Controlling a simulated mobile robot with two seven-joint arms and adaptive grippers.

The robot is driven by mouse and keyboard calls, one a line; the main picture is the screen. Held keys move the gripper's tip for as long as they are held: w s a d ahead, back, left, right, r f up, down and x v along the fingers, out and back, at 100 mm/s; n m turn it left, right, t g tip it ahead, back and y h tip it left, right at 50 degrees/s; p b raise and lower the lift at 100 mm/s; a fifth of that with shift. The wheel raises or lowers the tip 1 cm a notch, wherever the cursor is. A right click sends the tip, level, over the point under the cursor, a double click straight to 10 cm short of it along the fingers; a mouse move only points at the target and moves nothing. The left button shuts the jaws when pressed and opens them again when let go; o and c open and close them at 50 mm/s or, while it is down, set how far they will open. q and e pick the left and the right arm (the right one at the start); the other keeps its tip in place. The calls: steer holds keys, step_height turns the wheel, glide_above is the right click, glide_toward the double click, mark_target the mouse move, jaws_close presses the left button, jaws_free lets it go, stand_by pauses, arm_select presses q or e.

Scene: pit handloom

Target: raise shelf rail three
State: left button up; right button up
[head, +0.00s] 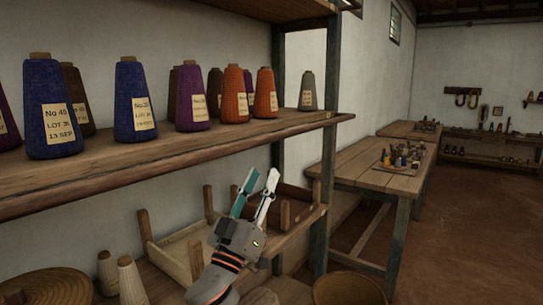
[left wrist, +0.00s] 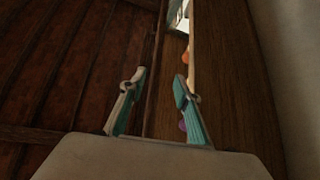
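A long dark wooden rail (head: 190,157) runs along the front edge of the middle shelf, in front of the thread cones. No number shows on it, so I cannot tell from the frames which rail is three. My left gripper (head: 263,174) is below this rail, fingers pointing up, open and empty. In the left wrist view its two teal-and-grey fingers (left wrist: 160,78) stand apart with nothing between them. Dark wood runs lengthwise beyond them; I cannot tell there which strip is the rail. My right gripper is not in view.
Labelled cones, blue (head: 134,100), purple (head: 192,97) and orange (head: 234,93), stand on the middle shelf (head: 110,150). A wooden rack (head: 176,250) and pale cones (head: 131,282) are on the lower shelf. A dark post (head: 327,150) and a workbench (head: 372,167) stand to the right.

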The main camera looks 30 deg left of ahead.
mark_target(268, 138)
arm_select(q)
steer(key=shift+t, duration=0.5)
steer(key=w+r, duration=0.1)
steer(key=r, duration=0.2)
steer(key=w+r, duration=0.1)
steer(key=r, duration=0.1)
steer(key=w+r+p, duration=0.1)
steer(key=w+r, duration=0.1)
steer(key=r, duration=0.1)
steer(key=shift+a+r, duration=0.3)
steer(key=shift+a, duration=0.05)
steer(key=shift+w+r+n, duration=0.25)
steer(key=shift+w+n, duration=0.05)
steer(key=shift+w, duration=0.1)
jaws_close()
